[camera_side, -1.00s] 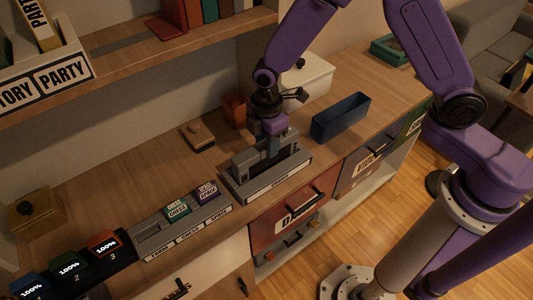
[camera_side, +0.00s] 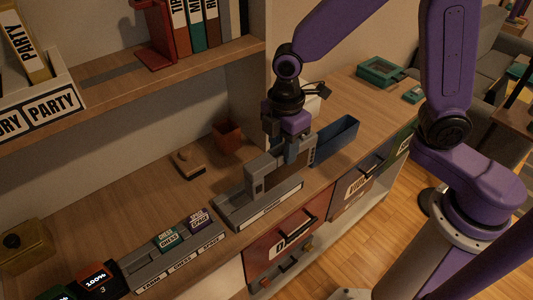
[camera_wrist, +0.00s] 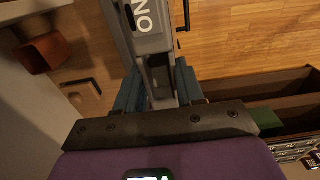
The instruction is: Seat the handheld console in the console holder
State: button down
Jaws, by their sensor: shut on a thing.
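The handheld console (camera_side: 257,183), grey at its end with a darker middle, stands upright over the console holder. The console holder (camera_side: 260,207) is a long, low grey base with a white label strip on its front, close to the counter's front edge. My gripper (camera_side: 297,157) is shut on the console, toward its right part in the side view. In the wrist view the grey console (camera_wrist: 157,75) runs between my two fingers (camera_wrist: 160,88). The console's lower edge is partly hidden, so I cannot tell whether it touches the holder.
A blue open bin (camera_side: 335,143) stands close to the right of my gripper. A red-brown cup (camera_side: 228,135) and a small wooden item (camera_side: 188,163) lie behind. A grey cartridge rack (camera_side: 175,262) sits at left. A shelf (camera_side: 120,80) overhangs the counter's back.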

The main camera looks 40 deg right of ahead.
jog(key=s+d+r, duration=0.3)
jog(key=s+d, duration=0.1)
jog(key=s, duration=0.3)
send_near(335, 122)
jog(key=s+a+r, duration=0.2)
jog(key=a+r, duration=0.1)
jog(key=a, duration=0.1)
jog(key=shift+s+d+f, duration=0.1)
jog(key=shift+f, duration=2.3)
jog(key=shift+s+d+f, duration=0.1)
jog(key=shift+f, duration=2.3)
jog(key=shift+f, duration=0.1)
jog(key=c, duration=0.7)
grip_release()
